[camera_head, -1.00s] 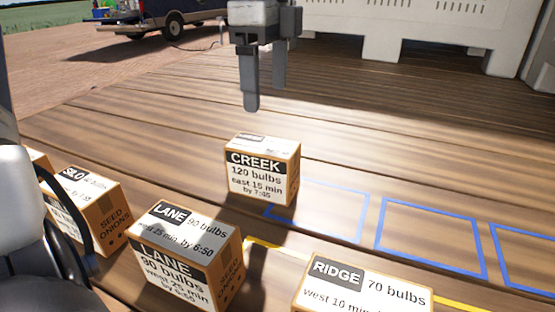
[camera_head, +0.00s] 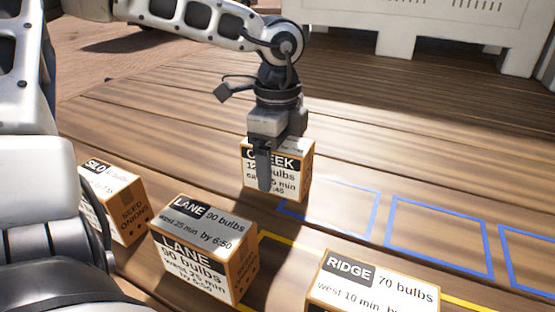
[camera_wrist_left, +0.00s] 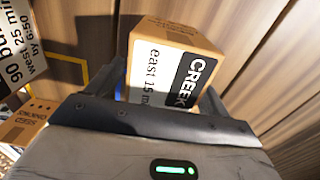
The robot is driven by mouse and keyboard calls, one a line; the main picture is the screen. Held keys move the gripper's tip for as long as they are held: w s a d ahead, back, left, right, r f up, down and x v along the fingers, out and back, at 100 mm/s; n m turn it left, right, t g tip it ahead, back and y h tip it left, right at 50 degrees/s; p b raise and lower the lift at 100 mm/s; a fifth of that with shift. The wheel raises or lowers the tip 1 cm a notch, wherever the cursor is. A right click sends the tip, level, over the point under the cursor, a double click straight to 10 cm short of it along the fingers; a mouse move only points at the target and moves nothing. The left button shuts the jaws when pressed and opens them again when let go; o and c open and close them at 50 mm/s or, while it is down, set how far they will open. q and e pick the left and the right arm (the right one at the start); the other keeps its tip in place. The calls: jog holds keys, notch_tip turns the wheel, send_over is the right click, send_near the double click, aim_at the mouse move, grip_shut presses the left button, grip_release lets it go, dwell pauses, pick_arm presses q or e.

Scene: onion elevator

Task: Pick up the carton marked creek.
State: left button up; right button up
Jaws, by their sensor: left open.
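The carton marked CREEK (camera_head: 292,180) stands upright on the wooden deck, a brown box with a white and black label. My left gripper (camera_head: 279,165) is pointing down over it, open, with one finger in front of its label face. The other finger is largely hidden behind in the head view. In the left wrist view, the CREEK carton (camera_wrist_left: 172,62) lies between the two spread fingers of my left gripper (camera_wrist_left: 166,88). I cannot tell whether either finger touches it. My right gripper is not in view.
The LANE carton (camera_head: 205,262) and SILO carton (camera_head: 118,200) stand to the left, and the RIDGE carton (camera_head: 375,287) at the front. Blue outlined squares (camera_head: 440,237) to the right are empty. A white bin (camera_head: 455,40) stands at the back.

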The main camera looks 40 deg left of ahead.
pick_arm(q)
jog(key=c, duration=1.4)
